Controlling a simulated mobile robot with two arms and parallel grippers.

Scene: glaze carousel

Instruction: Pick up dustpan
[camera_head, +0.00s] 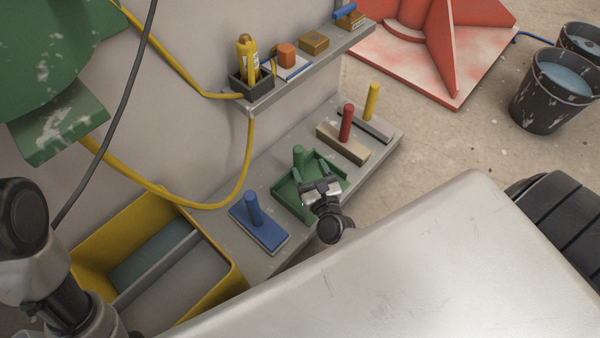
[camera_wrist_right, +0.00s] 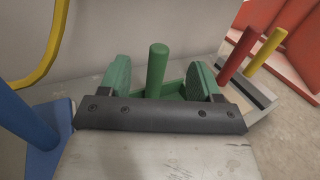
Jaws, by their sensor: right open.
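The dustpan is green, with a low-walled tray (camera_head: 285,196) and an upright round handle (camera_head: 298,155). It lies on the grey ledge between a blue tool and a red-handled one. My right gripper (camera_head: 311,172) is open over the dustpan, on the near side of the handle. In the right wrist view the handle (camera_wrist_right: 157,70) stands in the gap between the two green finger pads (camera_wrist_right: 160,82), touching neither. A dark bar hides its lower part and much of the tray. My left arm shows at the left edge of the head view; its gripper is out of sight.
The blue-handled tool (camera_head: 252,210) is close on the left, and the red-handled (camera_head: 347,122) and yellow-handled (camera_head: 372,102) tools stand to the right. A yellow bin (camera_head: 229,270) is at lower left. An upper shelf (camera_head: 300,73) holds small items. Buckets (camera_head: 545,100) stand far right.

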